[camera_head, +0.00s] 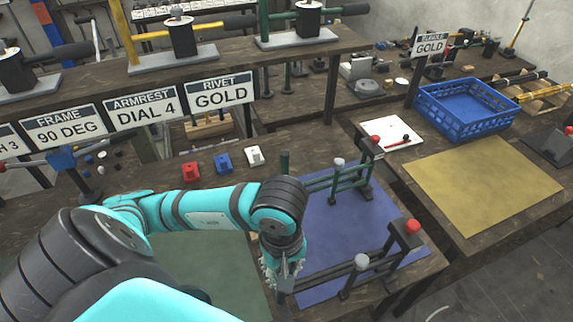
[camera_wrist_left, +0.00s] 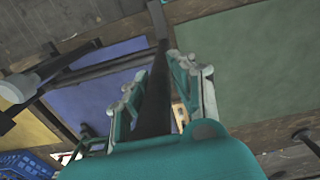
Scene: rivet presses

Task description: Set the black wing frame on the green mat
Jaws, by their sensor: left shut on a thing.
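The black wing frame (camera_head: 328,269) is a dark bar assembly with a white knob and a red knob, at the front of the blue mat (camera_head: 320,225). My left gripper (camera_head: 283,278) is shut on its left end. In the left wrist view a dark bar of the frame (camera_wrist_left: 154,105) runs between the fingers (camera_wrist_left: 150,95). I cannot tell whether the frame touches the mat. The green mat (camera_head: 222,262) lies left of the blue mat, partly hidden by my arm; it also shows in the left wrist view (camera_wrist_left: 250,65). My right gripper is not in view.
A green frame (camera_head: 345,182) stands at the back of the blue mat. Red (camera_head: 190,172), blue (camera_head: 222,162) and white (camera_head: 254,156) blocks sit behind the mats. A yellow mat (camera_head: 485,185) and a blue crate (camera_head: 465,108) are at right. A sign shelf stands behind.

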